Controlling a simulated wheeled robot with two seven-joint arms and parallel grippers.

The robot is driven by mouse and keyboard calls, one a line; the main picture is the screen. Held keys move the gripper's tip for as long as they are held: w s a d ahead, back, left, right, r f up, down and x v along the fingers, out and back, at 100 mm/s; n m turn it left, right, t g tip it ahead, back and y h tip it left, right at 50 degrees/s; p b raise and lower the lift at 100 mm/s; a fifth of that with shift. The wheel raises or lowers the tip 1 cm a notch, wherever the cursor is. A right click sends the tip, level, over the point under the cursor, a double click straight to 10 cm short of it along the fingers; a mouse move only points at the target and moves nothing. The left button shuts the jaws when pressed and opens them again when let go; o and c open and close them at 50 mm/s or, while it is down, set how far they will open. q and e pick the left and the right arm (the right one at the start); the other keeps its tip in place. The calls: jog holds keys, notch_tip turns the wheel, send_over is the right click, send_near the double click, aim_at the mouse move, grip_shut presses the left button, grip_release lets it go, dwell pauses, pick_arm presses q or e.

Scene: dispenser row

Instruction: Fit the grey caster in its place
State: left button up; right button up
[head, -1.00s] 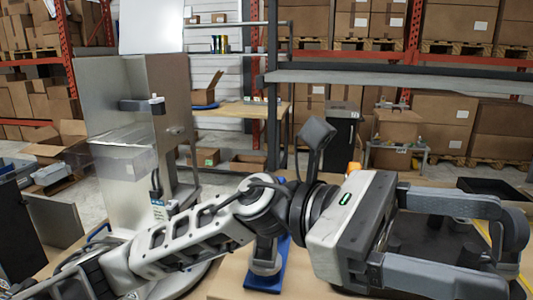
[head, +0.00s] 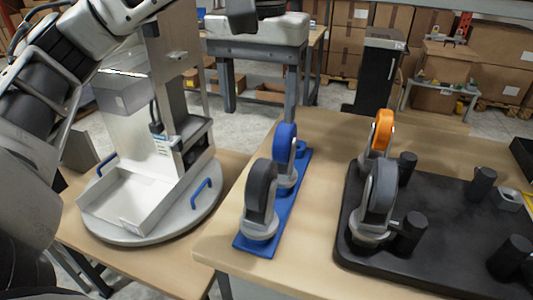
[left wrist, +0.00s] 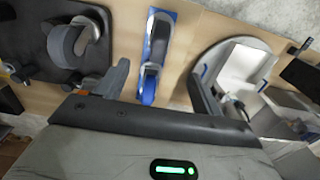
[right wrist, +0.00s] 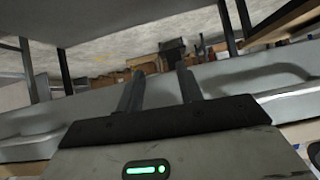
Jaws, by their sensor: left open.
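The grey caster (head: 380,200) stands upright at the near left corner of the black tray, its wheel up. In the left wrist view the grey caster (left wrist: 68,42) is off to the left of the fingers. A blue strip (head: 249,242) bears a caster with a black wheel (head: 260,190) in front and one with a blue wheel (head: 285,143) behind. My left gripper (head: 260,112) is open and empty, pointing down near the far end of the strip; its wrist view shows the strip between the fingers. My right gripper (right wrist: 158,72) is open and empty, away from the casters.
The black tray (head: 450,262) also holds an orange-wheeled caster (head: 382,130) and several black pegs. A round turntable (head: 180,222) with a white bin and a tall metal stand is at the left. Bare tabletop (head: 330,150) lies between strip and tray.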

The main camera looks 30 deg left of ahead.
aim_at(261, 184)
pick_arm(q)
notch_tip(261, 184, down, 15)
jog(key=shift+f+b, duration=0.2)
jog(key=shift+b, duration=0.7)
